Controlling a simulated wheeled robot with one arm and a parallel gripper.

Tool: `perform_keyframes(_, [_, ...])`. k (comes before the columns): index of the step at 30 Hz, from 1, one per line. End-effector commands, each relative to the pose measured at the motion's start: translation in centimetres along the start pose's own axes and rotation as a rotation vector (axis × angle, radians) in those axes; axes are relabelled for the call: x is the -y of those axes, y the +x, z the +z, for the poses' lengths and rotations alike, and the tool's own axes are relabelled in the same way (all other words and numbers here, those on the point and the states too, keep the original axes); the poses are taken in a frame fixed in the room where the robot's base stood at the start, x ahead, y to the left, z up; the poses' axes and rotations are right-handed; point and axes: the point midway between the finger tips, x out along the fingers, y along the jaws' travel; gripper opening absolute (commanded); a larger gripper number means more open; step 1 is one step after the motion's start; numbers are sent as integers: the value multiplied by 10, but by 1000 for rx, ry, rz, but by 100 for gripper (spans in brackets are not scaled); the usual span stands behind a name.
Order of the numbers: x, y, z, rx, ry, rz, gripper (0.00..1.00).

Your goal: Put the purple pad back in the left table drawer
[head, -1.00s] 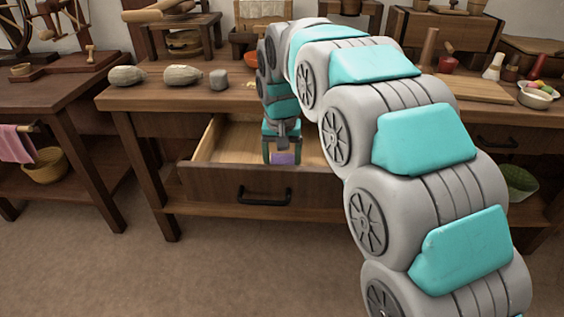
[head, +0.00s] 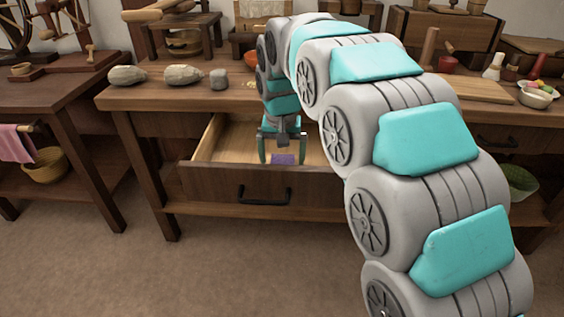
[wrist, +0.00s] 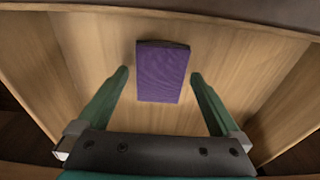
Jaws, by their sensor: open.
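The purple pad (head: 284,159) lies inside the open left table drawer (head: 222,184), near its front panel. In the wrist view the purple pad (wrist: 162,72) lies on the pale wooden drawer floor (wrist: 225,65). My gripper (head: 282,158) reaches down into the drawer over the pad. In the wrist view my gripper (wrist: 160,76) is open, with one green finger on each side of the pad and a gap on both sides. The drawer's right part is hidden behind my arm.
Several stones (head: 182,75) stand on the table top (head: 150,97) at the left, above the drawer. A wooden board (head: 478,89) and a bowl (head: 535,96) are at the right. The drawer floor around the pad looks bare. Open floor lies in front of the table.

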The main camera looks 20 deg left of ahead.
Motion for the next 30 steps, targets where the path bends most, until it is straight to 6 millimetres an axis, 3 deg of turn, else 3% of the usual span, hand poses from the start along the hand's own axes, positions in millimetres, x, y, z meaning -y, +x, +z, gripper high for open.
perform_keyframes(9, [0, -65, -2, -7, 1, -2, 100])
perform_keyframes(15, [0, -96, -2, -6, 0, -3, 100])
perform_keyframes(21, [0, -109, 0, -2, 0, -1, 100])
perform_keyframes(30, [0, -112, 0, -2, 0, -1, 100])
